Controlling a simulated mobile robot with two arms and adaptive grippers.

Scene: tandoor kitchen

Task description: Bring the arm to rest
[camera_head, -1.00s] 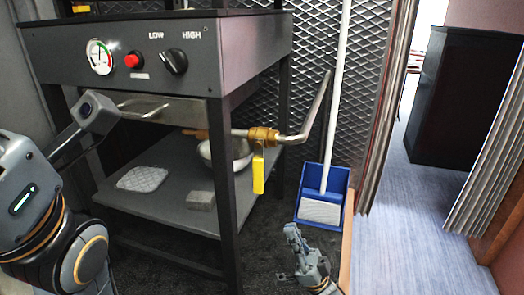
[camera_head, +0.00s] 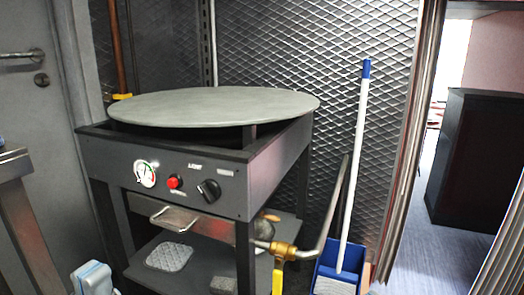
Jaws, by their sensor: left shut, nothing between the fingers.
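Most of my left arm is below the picture. My right gripper is not in view.
A round grey griddle plate (camera_head: 215,103) tops the stand. A bent metal pipe with a brass valve (camera_head: 283,250) and yellow lever (camera_head: 278,280) sticks out at right. A blue dustpan (camera_head: 328,268) and white-handled broom (camera_head: 355,170) stand by the mesh wall. A table corner (camera_head: 15,165) is at left.

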